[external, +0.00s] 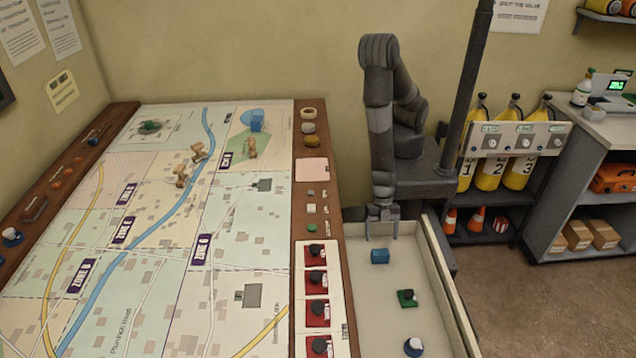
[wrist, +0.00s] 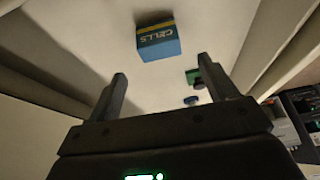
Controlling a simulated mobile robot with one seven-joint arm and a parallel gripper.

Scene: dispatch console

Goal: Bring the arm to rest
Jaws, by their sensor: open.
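My gripper (external: 382,226) hangs from my dark arm and points down over the far end of the light tray (external: 402,319) at the right of the map table. In the wrist view its two fingers (wrist: 165,92) stand wide apart with nothing between them. A blue box marked "CELLS" (wrist: 158,41) lies in the tray just beyond the fingertips, apart from them; it also shows in the external view (external: 380,257). A green piece with a dark top (external: 407,298) and a blue-and-white piece (external: 413,347) lie farther along the tray.
A dark post (external: 468,85) stands right of my arm. Yellow cylinders (external: 490,172) and a shelf unit (external: 568,204) stand farther right. Floor (external: 530,310) shows clear at lower right.

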